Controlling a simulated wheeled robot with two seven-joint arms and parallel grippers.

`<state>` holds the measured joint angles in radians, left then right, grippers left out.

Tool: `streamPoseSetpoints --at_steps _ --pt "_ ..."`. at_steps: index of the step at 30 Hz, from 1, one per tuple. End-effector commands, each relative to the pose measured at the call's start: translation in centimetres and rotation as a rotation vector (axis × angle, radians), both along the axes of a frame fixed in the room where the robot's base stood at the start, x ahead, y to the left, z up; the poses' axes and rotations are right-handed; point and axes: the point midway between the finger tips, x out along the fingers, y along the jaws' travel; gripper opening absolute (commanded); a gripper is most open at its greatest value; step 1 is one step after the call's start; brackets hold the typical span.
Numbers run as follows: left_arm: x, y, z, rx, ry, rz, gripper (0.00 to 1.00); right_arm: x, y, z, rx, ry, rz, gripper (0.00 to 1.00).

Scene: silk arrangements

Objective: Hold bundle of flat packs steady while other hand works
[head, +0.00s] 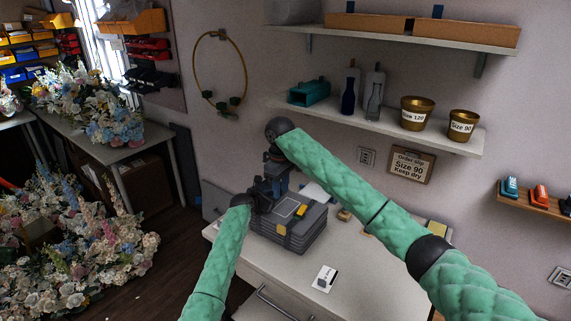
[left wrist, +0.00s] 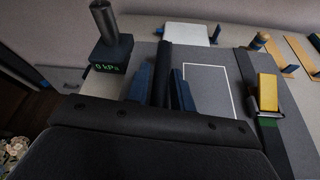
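The bundle of flat packs (head: 290,237) is a dark grey stack lying on the table. Its top, with a white outline (left wrist: 208,88), fills the middle of the left wrist view. A dark strap with a yellow buckle (left wrist: 267,98) crosses it. My left gripper (left wrist: 161,85) is at the bundle; its blue fingers stand apart on either side of a dark bar, and I cannot tell whether they press on it. My right gripper (head: 271,188) points down by the bundle's back left part; its fingertips are too small and dark to read.
A small dark device (left wrist: 111,52) reading "0 kPa" stands left of my left fingers. A white card (head: 324,279) lies on the table (head: 375,285), whose front is largely clear. A shelf (head: 380,126) with bottles and gold pots hangs above. Flowers (head: 75,245) crowd the left.

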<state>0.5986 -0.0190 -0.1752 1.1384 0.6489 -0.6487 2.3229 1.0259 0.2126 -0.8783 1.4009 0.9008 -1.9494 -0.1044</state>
Motion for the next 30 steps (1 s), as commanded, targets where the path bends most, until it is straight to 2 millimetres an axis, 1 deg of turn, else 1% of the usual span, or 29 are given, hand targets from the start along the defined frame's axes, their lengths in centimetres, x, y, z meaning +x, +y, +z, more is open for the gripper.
streamPoseSetpoints --at_steps 1,2,11,14,17,20,30 --pt "0.0 0.0 0.0 0.0 0.0 0.0 0.34 0.0 0.0 0.0 0.0 0.0 0.0 0.32" --pt "0.0 0.0 0.0 0.0 0.0 0.0 0.4 0.0 0.0 0.0 0.0 0.0 0.0 0.32" --pt "0.0 0.0 0.1 -0.001 -0.001 0.0 0.4 0.0 0.0 0.0 0.0 0.0 0.0 0.32" --pt "-0.4 0.2 0.2 -0.001 -0.001 0.0 0.4 0.0 0.0 0.0 0.0 0.0 0.0 0.32" --pt "-1.2 0.7 0.6 -0.001 -0.002 0.001 0.4 0.0 0.0 0.0 0.0 0.0 0.0 0.32" --pt "-2.4 1.4 1.0 -0.001 0.0 0.0 0.4 0.0 0.0 0.0 0.0 0.0 0.0 0.32" --pt "-7.4 4.3 3.3 -0.001 0.0 0.0 0.4 0.0 0.0 0.0 0.0 0.0 0.0 0.32"
